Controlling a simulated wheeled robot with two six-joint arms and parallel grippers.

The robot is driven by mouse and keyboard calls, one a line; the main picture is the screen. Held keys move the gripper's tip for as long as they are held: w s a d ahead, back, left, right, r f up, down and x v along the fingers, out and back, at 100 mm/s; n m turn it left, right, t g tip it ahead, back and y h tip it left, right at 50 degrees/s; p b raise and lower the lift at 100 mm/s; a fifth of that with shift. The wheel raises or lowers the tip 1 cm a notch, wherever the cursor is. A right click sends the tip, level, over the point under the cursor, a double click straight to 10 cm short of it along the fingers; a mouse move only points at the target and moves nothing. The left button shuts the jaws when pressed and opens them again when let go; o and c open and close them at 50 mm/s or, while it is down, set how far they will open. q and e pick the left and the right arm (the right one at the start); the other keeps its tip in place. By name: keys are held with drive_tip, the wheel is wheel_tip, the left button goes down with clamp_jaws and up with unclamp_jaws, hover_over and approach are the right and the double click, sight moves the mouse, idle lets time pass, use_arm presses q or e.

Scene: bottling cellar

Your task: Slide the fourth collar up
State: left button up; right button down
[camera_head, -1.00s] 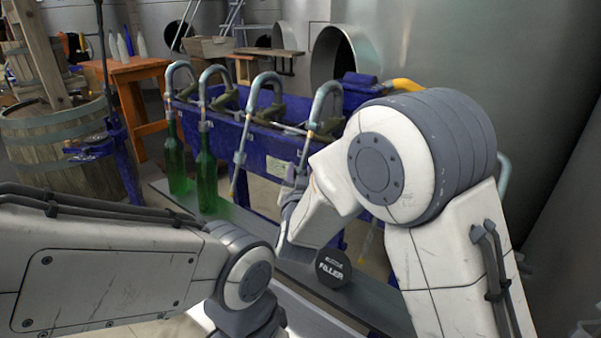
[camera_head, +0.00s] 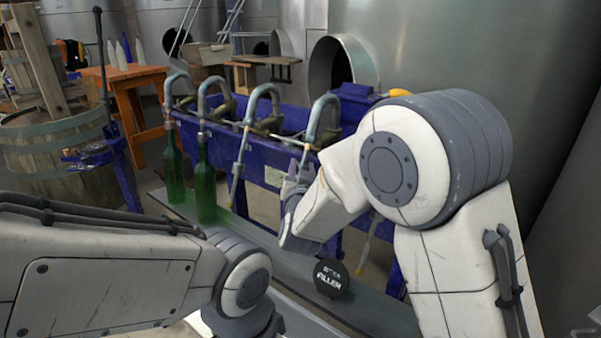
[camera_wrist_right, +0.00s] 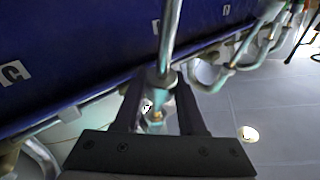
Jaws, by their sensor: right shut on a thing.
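The filler is a blue trough (camera_head: 262,150) with a row of hooked metal spouts. The fourth spout (camera_head: 321,112) is the rightmost, and its tube runs down to my right gripper (camera_head: 300,172). In the right wrist view my right gripper (camera_wrist_right: 160,105) has its dark fingers on either side of the tube, shut on the fourth collar (camera_wrist_right: 162,82), a metal sleeve around the tube. The collar is mostly hidden in the head view. My left forearm comes in from the left, but its gripper is not in view.
Two green bottles (camera_head: 205,188) stand under the first two spouts on a grey shelf (camera_head: 265,238). A wooden barrel (camera_head: 60,150) and an orange table (camera_head: 125,75) stand at the left, and a steel tank is behind.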

drive_tip(key=shift+c, duration=2.4)
unclamp_jaws()
drive_tip(key=shift+s, duration=0.15)
drive_tip(key=s, duration=1)
drive_tip(key=shift+s+b, duration=0.15)
drive_tip(key=shift+b, duration=0.25)
